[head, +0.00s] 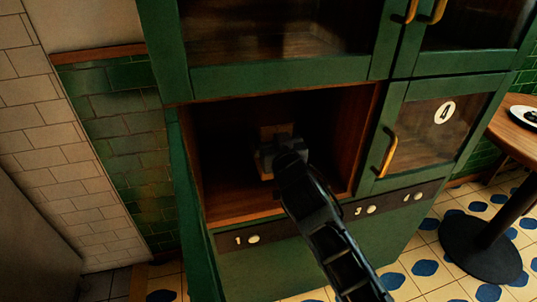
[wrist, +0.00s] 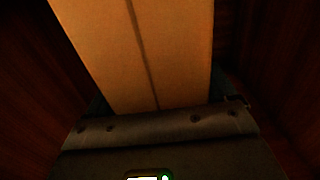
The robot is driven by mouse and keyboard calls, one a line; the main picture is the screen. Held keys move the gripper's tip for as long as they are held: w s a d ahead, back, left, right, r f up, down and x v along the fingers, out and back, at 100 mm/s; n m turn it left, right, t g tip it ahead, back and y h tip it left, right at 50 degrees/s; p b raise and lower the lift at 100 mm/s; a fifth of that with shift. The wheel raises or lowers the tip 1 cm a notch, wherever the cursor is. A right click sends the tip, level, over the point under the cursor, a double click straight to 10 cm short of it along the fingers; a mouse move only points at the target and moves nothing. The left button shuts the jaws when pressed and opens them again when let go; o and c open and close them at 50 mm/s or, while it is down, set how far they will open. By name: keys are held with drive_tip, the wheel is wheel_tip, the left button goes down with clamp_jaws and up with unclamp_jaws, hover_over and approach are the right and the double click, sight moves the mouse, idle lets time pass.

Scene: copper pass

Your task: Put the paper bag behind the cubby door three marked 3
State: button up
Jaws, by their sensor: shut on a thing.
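The tan paper bag (head: 275,131) is inside an open, dark wooden cubby (head: 225,135) in the lower left of the green cabinet. My gripper (head: 271,156) reaches into the same cubby and is shut on the bag. In the wrist view the bag (wrist: 150,50) fills the upper middle, with a dark vertical crease on its face. Dark wood walls show on both sides of it. I cannot tell whether the bag touches the cubby floor. No number 3 shows on a door; the cubby's own door is not clearly visible.
A closed glass door marked 4 (head: 433,127) with a brass handle is to the right of the opening. Closed glass doors (head: 270,30) are above. A numbered strip (head: 310,223) runs below. A round table (head: 520,135) with a plate stands at far right.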

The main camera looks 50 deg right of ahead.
drive_tip(key=shift+w+a+f, duration=0.15)
drive_tip(key=shift+w+f, duration=0.05)
drive_tip(key=shift+w, duration=0.15)
drive_tip(key=shift+w+f, duration=0.1)
drive_tip(key=shift+f, duration=0.1)
drive_tip(key=shift+f+b, duration=0.65)
drive_tip(key=shift+f, duration=1.2)
drive_tip(key=shift+f, duration=0.1)
drive_tip(key=o, duration=1.1)
drive_tip(key=shift+a, duration=0.1)
